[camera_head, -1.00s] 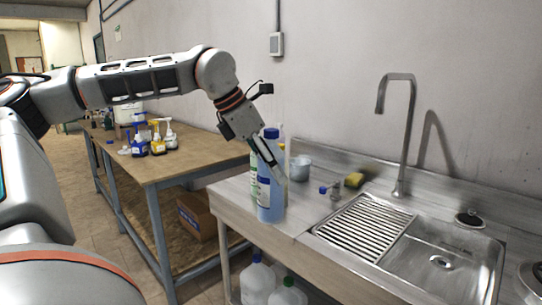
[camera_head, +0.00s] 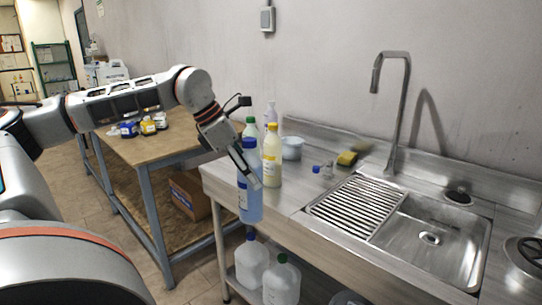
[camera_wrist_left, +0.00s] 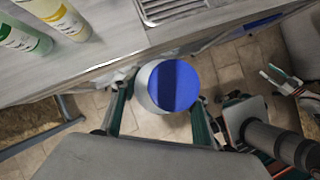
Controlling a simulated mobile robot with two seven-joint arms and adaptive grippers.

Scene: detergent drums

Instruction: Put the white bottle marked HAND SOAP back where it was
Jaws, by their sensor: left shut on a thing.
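My left gripper (camera_head: 246,166) is shut on a blue bottle (camera_head: 251,205) with a blue cap and a label, held upright. The bottle hangs just in front of the counter's front edge. In the left wrist view the blue cap (camera_wrist_left: 174,86) sits between the fingers, with floor below. Behind the held bottle, a white pump bottle (camera_head: 270,113) stands at the back of the counter, mostly hidden by a yellow bottle. I cannot read HAND SOAP on any bottle.
A yellow bottle (camera_head: 272,160) and a green-capped bottle (camera_head: 251,127) stand on the counter's left end, beside a grey tub (camera_head: 291,148). The sink (camera_head: 430,235) and drainer are at right. Large jugs (camera_head: 281,282) stand below. A wooden table (camera_head: 150,150) is at left.

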